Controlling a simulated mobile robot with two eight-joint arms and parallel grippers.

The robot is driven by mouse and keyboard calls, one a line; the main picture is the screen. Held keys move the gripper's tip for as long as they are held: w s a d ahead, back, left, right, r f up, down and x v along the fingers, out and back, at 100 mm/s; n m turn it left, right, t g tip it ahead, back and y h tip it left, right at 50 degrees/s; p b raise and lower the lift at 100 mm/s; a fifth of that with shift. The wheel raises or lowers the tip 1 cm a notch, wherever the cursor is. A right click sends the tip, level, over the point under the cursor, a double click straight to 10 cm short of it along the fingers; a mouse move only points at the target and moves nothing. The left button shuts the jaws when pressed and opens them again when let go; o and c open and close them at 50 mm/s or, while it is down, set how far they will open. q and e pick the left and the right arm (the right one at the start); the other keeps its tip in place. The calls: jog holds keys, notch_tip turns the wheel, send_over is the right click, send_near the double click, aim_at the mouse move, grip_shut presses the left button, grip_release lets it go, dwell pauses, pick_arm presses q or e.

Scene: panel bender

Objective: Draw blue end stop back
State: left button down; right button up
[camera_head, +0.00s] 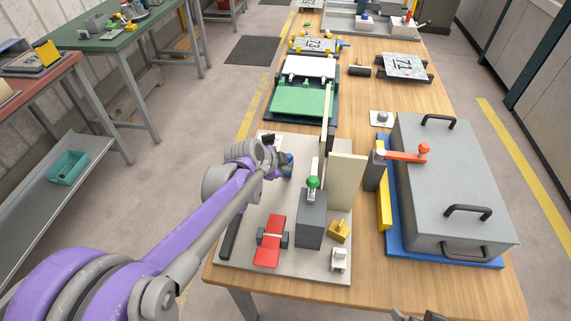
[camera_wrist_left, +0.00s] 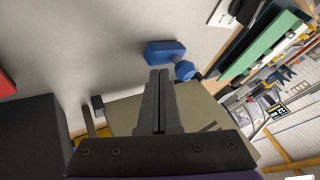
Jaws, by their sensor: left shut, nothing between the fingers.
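The blue end stop (camera_head: 289,161) stands on the pale base plate (camera_head: 305,262) of the bender, mostly hidden behind my left gripper in the head view. In the left wrist view the blue end stop (camera_wrist_left: 163,50) shows as a block with a round knob (camera_wrist_left: 184,70) beside it. My left gripper (camera_head: 284,163) is right by it in the head view. In the left wrist view my left gripper (camera_wrist_left: 160,73) is shut and empty, its tips just short of the block and knob. Whether they touch is unclear. A bit of my right gripper (camera_head: 420,316) shows at the bottom edge.
A grey block with a green knob (camera_head: 313,182), a tan panel (camera_head: 346,182), a red part (camera_head: 268,241) and a yellow part (camera_head: 340,231) crowd the plate. A green-and-white fixture (camera_head: 302,98) stands behind. A grey lidded box (camera_head: 450,180) with an orange lever (camera_head: 407,155) stands right.

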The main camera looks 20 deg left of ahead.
pick_arm(q)
jog(key=shift+w+a+r, duration=0.1)
jog(key=shift+w+a, duration=0.1)
jog(key=shift+w, duration=0.2)
jog(key=shift+w+a, duration=0.1)
jog(key=shift+w, duration=0.35)
jog(key=w+a, duration=0.1)
jog(key=w, duration=0.2)
jog(key=w+a, duration=0.1)
jog(key=w, duration=0.3)
jog(key=w+p, duration=0.1)
jog(key=w, duration=0.3)
jog(key=shift+a, duration=0.4)
